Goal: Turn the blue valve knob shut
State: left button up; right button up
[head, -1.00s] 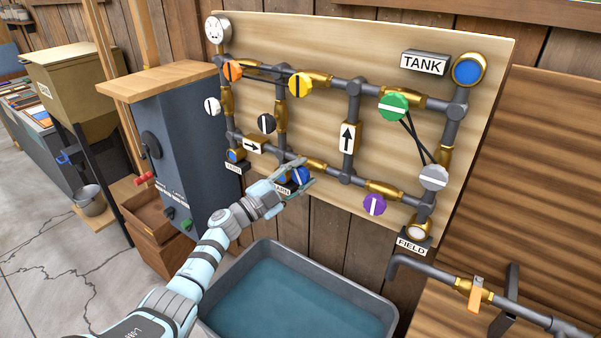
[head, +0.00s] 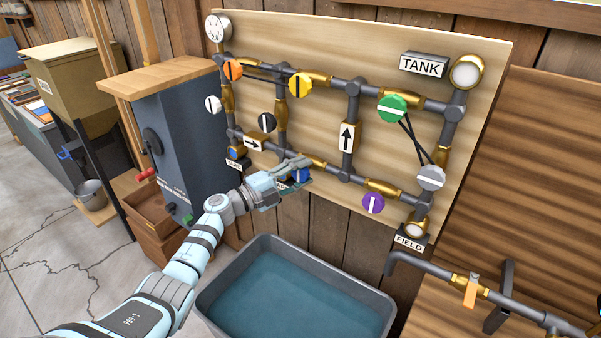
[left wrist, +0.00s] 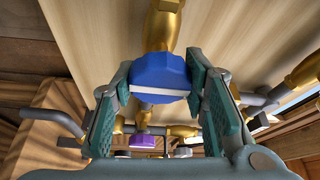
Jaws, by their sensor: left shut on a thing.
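The blue valve knob (head: 303,174) sits on the brass valve at the lower middle of the pipe board. In the left wrist view the knob (left wrist: 160,72) is between the two green finger pads, with its white bar running across from pad to pad. My left gripper (head: 300,172) is shut on the knob; it also shows in the left wrist view (left wrist: 160,92). In the head view the fingers hide part of the knob and the label beneath it. My right gripper is not in view.
The purple knob (head: 373,203) is to the right, the black knob (head: 266,122) up and left. Green (head: 391,108), grey (head: 431,177), yellow (head: 300,83) and orange (head: 232,70) knobs are farther off. A water tub (head: 295,295) stands below. The TANK window (head: 466,72) is pale.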

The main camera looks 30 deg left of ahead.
pick_arm(q)
jog(key=shift+f, duration=0.1)
jog(key=o, duration=1.2)
jog(key=shift+s, duration=0.1)
jog(key=v, duration=1.2)
